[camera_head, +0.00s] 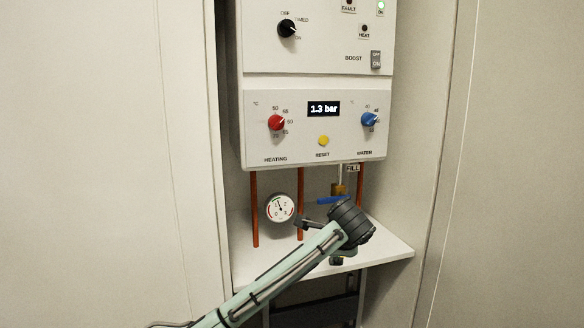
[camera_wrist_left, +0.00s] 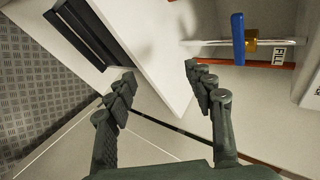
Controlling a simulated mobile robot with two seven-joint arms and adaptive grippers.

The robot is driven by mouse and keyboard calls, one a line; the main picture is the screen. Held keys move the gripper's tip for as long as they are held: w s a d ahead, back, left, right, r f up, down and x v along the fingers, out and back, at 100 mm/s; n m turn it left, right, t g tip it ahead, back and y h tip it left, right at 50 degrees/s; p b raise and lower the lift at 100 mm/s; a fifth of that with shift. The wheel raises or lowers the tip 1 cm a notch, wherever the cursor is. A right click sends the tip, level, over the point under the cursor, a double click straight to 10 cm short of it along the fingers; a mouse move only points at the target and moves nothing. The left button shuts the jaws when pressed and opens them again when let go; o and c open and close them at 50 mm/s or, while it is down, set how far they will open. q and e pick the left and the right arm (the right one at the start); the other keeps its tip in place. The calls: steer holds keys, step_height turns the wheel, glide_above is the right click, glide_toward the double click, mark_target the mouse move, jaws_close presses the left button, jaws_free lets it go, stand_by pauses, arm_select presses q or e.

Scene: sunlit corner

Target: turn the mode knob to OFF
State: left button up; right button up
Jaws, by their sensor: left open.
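The black mode knob (camera_head: 287,28) is on the upper left of the white boiler panel in the head view, with OFF, TIMED and ON labels around it. Its pale pointer mark is on its right side; I cannot tell exactly which label it points at. The knob is not in the left wrist view. My left gripper (camera_wrist_left: 160,75) is open and empty, with its two fingers apart. In the head view my left arm reaches in from the lower left, its wrist well below the knob and in front of the shelf. My right gripper is not in view.
The blue-handled fill valve (camera_head: 332,200) is close to my left wrist and also shows in the left wrist view (camera_wrist_left: 238,38). A pressure gauge (camera_head: 281,208), copper pipes and a shelf (camera_head: 385,249) are nearby. Red (camera_head: 276,122) and blue (camera_head: 369,119) knobs sit below.

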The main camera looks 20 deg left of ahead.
arm_select(q)
steer(key=w+a+r+m+t+y, duration=0.1)
steer(key=w+r+m+t+y, duration=0.2)
steer(key=r, duration=1.5)
steer(key=t+y, duration=0.1)
steer(key=y, duration=0.5)
glide_toward(291, 27)
steer(key=w, duration=0.1)
steer(key=p+x, duration=0.1)
steer(key=x, duration=0.3)
steer(key=p+x, duration=0.1)
steer(key=x, duration=0.3)
steer(key=shift+s+a+p, duration=0.25)
steer(key=shift+p, duration=0.05)
steer(key=shift+w+a, duration=0.15)
steer(key=shift+w, duration=0.05)
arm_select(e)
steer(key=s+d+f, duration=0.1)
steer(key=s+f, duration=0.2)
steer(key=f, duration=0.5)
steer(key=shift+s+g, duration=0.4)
arm_select(q)
steer(key=shift+c, duration=0.5)
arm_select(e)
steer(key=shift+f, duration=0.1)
arm_select(q)
steer(key=c, duration=1.1)
steer(key=shift+o, duration=0.2)
